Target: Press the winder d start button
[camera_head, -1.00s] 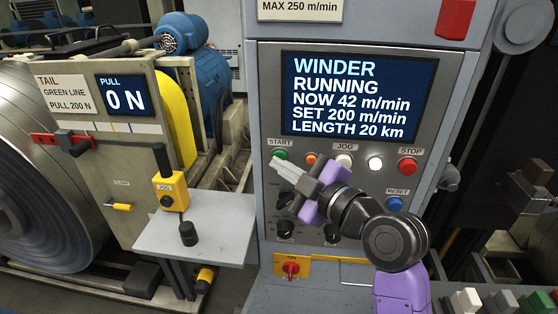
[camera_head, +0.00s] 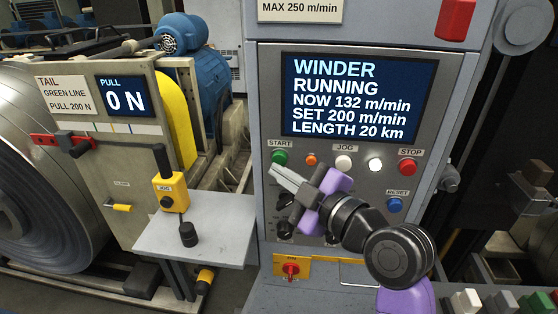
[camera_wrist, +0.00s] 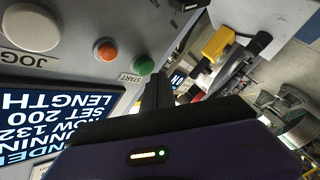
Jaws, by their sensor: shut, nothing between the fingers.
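The green START button (camera_head: 280,157) is on the winder panel under its START label, at the left of the button row. It also shows in the wrist view (camera_wrist: 144,65), close above the fingers. My gripper (camera_head: 275,170) is shut and empty. Its fingertips are just below the green button in the head view, and they appear apart from it. The screen (camera_head: 358,97) reads WINDER RUNNING, NOW 132 m/min, SET 200 m/min, LENGTH 20 km.
Beside START are an orange button (camera_head: 310,160), white JOG buttons (camera_head: 344,162), a red STOP button (camera_head: 407,167) and a blue RESET button (camera_head: 394,205). Black knobs are partly behind my gripper. A grey shelf (camera_head: 215,235) with a yellow jog box (camera_head: 170,192) stands left.

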